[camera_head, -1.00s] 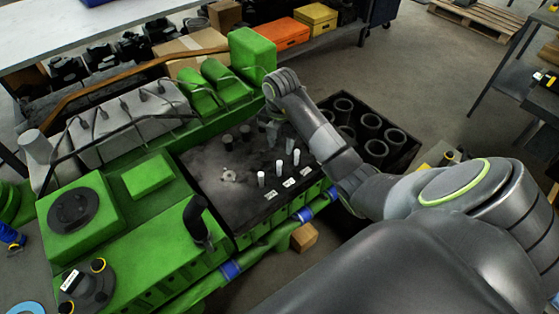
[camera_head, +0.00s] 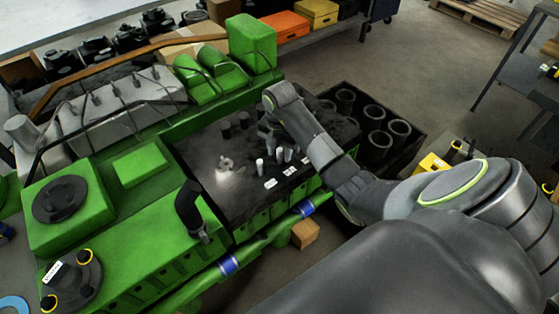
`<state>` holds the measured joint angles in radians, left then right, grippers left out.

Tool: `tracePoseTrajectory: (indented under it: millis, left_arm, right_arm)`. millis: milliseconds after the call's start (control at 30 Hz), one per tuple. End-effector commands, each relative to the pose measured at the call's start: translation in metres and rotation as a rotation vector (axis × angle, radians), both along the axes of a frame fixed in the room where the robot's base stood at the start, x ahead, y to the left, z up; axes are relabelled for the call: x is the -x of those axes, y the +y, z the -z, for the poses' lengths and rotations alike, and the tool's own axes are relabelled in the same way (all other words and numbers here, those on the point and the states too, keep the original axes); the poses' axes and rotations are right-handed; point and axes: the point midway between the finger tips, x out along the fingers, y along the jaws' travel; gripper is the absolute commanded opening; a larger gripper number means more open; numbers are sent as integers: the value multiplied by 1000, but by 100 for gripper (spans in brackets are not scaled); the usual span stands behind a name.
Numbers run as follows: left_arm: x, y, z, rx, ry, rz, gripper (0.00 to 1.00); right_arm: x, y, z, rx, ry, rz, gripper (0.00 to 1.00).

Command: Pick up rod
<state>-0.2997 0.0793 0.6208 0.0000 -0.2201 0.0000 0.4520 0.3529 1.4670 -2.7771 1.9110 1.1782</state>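Several small upright rods stand on the dark top plate (camera_head: 205,153) of the green engine. A light grey rod (camera_head: 259,166) stands nearest the front left of the row, and another rod (camera_head: 279,155) stands to its right. Two darker short cylinders stand farther back, one at the left (camera_head: 226,130) and one beside it (camera_head: 244,120). My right gripper (camera_head: 267,133) points down over the plate, just behind the rods. Its fingers are small and blurred, so their opening and any contact with a rod cannot be made out. My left gripper is out of view.
A black crate (camera_head: 415,160) with several ring-ended cylinders stands right of the engine. A green box (camera_head: 251,43) rises behind. A cardboard box (camera_head: 305,233) lies on the floor in front.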

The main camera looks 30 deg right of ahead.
Motion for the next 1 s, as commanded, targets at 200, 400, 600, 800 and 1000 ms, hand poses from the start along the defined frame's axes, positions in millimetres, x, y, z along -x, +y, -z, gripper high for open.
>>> tracePoseTrajectory:
  millis: [200,400,600,800,1000]
  left_arm:
    - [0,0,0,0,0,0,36]
    - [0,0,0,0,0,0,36]
    - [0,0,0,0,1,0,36]
    - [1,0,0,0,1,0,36]
    - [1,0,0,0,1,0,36]
  right_arm:
    - [0,0,2,1,0,0,40]
    - [0,0,2,1,0,0,18]
    - [0,0,2,1,0,0,0]
    - [0,0,1,1,0,0,0]
    - [-1,0,-4,1,-2,0,0]
